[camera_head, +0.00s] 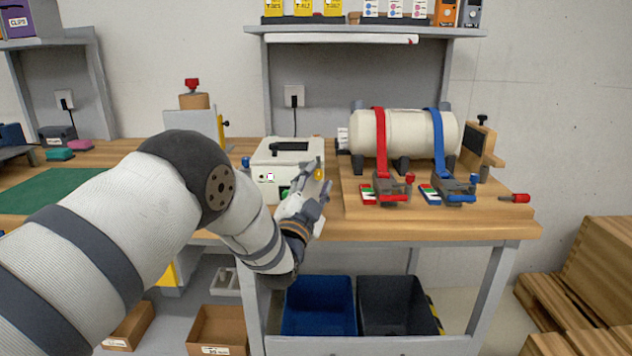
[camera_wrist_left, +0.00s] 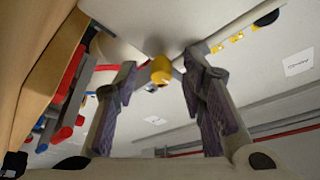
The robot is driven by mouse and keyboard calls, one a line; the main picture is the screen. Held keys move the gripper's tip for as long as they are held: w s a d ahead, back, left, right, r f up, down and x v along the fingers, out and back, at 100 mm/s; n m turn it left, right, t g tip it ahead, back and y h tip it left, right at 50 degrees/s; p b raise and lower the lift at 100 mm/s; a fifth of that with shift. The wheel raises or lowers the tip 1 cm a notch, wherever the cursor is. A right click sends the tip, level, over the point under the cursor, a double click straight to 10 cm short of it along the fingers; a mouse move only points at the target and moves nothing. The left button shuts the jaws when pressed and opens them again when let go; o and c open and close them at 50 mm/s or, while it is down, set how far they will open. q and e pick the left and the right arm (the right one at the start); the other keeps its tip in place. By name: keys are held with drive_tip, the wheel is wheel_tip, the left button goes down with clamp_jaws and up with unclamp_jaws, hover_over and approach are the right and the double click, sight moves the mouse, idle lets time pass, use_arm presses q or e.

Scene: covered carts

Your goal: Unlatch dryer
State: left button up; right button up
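A white box with a dark handle slot on top, which looks like the dryer (camera_head: 285,153), stands on the wooden workbench. A small yellow knob or latch (camera_head: 319,173) is on its right side. It also shows in the left wrist view as a yellow knob (camera_wrist_left: 161,69) on a pale panel. My left gripper (camera_head: 317,177) is at the box's front right corner, fingers open. In the left wrist view the yellow knob appears between the fingertips; I cannot tell whether they touch it. My right gripper is not in view.
A cream tank (camera_head: 405,134) with red and blue straps sits on the bench to the right. A red clamp (camera_head: 390,190) and a blue clamp (camera_head: 452,190) lie before it. A blue bin (camera_head: 319,305) and a dark bin (camera_head: 394,305) are below. A shelf (camera_head: 365,31) hangs above.

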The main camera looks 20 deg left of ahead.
use_arm(q)
drive_tip(key=shift+r, duration=0.1)
drive_tip(key=v, duration=1.2)
drive_tip(key=s+a+f+n+g, duration=0.1)
drive_tip(key=s+f+n+g, duration=0.1)
drive_tip(key=s+f+g, duration=0.5)
drive_tip(key=s+a+f+n+g, duration=0.1)
drive_tip(key=s+f, duration=0.3)
drive_tip(key=f, duration=0.6)
drive_tip(key=s+f+n+g, duration=0.2)
drive_tip(key=s+f+g, duration=0.3)
drive_tip(key=f, duration=0.4)
drive_tip(key=s+f+n+g, duration=0.2)
drive_tip(key=s+g, duration=0.3)
drive_tip(key=s, duration=1.1)
drive_tip(key=s+f+n+g, duration=0.2)
drive_tip(key=s+g, duration=0.3)
drive_tip(key=s, duration=1.2)
drive_tip(key=shift+a+f+n+g, duration=0.2)
drive_tip(key=shift+f+n+g, duration=0.1)
drive_tip(key=shift+f, duration=0.35)
